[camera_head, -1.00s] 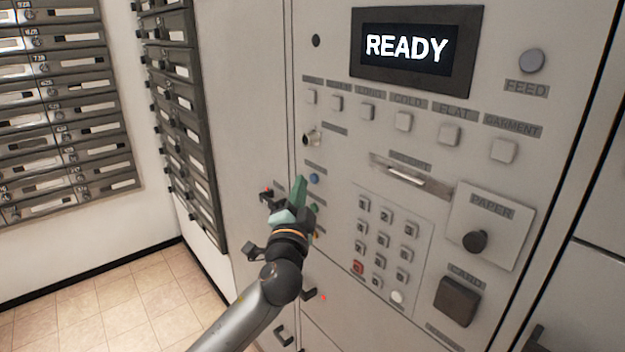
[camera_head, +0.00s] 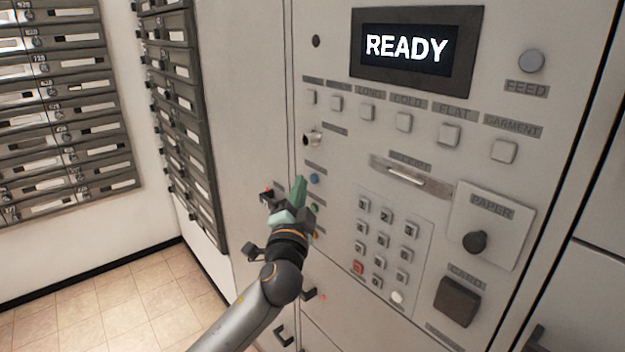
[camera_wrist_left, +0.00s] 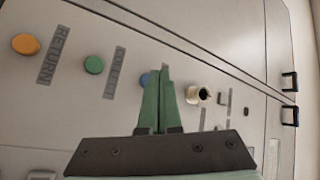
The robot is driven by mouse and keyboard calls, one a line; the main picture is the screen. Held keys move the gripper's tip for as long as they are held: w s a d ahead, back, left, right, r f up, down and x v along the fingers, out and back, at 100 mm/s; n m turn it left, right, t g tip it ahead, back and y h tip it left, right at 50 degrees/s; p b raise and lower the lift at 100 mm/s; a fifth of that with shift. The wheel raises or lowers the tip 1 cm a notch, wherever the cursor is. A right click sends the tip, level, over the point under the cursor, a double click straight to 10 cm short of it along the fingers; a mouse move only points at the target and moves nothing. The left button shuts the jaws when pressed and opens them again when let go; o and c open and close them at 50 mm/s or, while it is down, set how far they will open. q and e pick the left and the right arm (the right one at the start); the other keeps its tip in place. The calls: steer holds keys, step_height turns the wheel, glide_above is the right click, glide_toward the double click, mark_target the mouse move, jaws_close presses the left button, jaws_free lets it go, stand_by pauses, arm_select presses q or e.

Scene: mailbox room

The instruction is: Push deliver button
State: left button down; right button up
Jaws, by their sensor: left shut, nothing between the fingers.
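The blue button (camera_head: 315,179) is on the machine's pale panel, with a label too small to read. It is partly hidden behind my fingers in the left wrist view (camera_wrist_left: 145,79). Below it are a green button (camera_head: 315,208) and an orange button (camera_head: 316,235). In the left wrist view, the label by the orange button (camera_wrist_left: 25,44) reads RETURN. I see no label that reads DELIVER. My left gripper (camera_head: 300,183) is shut and empty, its green fingers just left of the blue button. Contact cannot be told. My right gripper is out of view.
A screen (camera_head: 408,49) reads READY above a row of square buttons. A number keypad (camera_head: 387,240) and a PAPER plate with a dark knob (camera_head: 475,242) are to the right. Dark handles (camera_head: 284,336) stick out low. Mailboxes (camera_head: 60,110) stand at left, above clear floor.

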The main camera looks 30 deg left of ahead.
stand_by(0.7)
arm_select(q)
steer(key=shift+w+d, duration=0.2)
steer(key=shift+w, duration=0.25)
steer(key=shift+w+d, duration=0.15)
steer(key=shift+w, duration=0.2)
stand_by(0.5)
steer(key=shift+s, duration=0.1)
steer(key=shift+s+a, duration=0.35)
steer(key=shift+s, duration=0.35)
steer(key=shift+s+a+p, duration=0.1)
steer(key=shift+s+a, duration=0.2)
steer(key=shift+s, duration=0.45)
steer(key=shift+s+a+p, duration=0.15)
steer(key=shift+s+a, duration=0.2)
steer(key=shift+s, duration=0.45)
steer(key=shift+s+a+p, duration=0.1)
steer(key=shift+s+a, duration=0.2)
steer(key=shift+s, duration=0.45)
